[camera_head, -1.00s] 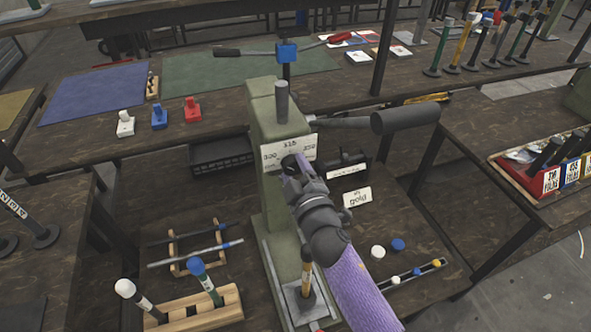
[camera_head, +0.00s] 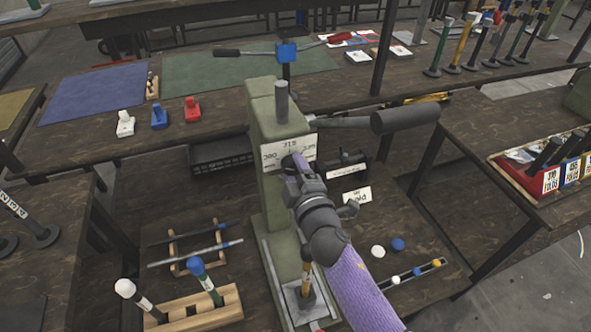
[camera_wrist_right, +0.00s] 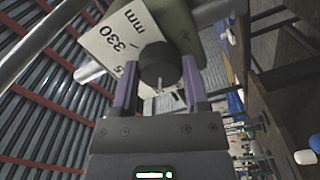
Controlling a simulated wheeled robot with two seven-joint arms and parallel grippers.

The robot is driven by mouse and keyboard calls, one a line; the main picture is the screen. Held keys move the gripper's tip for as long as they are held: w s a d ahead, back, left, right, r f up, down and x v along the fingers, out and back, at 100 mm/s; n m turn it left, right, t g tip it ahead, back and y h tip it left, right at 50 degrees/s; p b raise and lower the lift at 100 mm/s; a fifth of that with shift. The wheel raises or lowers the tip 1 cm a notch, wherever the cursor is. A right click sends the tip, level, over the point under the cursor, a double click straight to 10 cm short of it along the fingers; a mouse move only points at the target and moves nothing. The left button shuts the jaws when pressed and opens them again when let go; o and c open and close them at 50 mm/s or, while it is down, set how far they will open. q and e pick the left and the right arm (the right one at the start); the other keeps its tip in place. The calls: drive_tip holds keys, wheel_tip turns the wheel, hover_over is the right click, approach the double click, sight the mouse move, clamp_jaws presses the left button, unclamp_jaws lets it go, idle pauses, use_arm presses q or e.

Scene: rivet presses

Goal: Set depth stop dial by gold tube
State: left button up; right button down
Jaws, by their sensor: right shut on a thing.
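The green rivet press (camera_head: 268,130) stands in the middle of the head view. A white scale plate (camera_head: 280,153) with 300, 315 and 330 is on its front. My right gripper (camera_head: 296,160) is at the plate, shut on the black depth stop dial (camera_wrist_right: 160,64). In the wrist view the dial sits between the two purple fingers (camera_wrist_right: 160,82), with a pale mark on its face. My gripper hides most of the dial in the head view. A gold tube (camera_head: 306,272) stands upright on the press base. A card reading gold (camera_head: 357,197) stands to the right. My left gripper is not in view.
A press lever with a dark grip (camera_head: 405,118) sticks out to the right. A wooden block (camera_head: 205,308) with white- and blue-topped tools and a rack (camera_head: 172,250) with rods stand at left. White and blue caps (camera_head: 378,252) lie at right.

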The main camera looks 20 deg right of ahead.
drive_tip(key=shift+c, duration=0.4)
unclamp_jaws()
drive_tip(key=shift+s, duration=0.1)
drive_tip(key=s, duration=0.9)
drive_tip(key=shift+s+d, duration=0.15)
drive_tip(key=shift+s, duration=0.2)
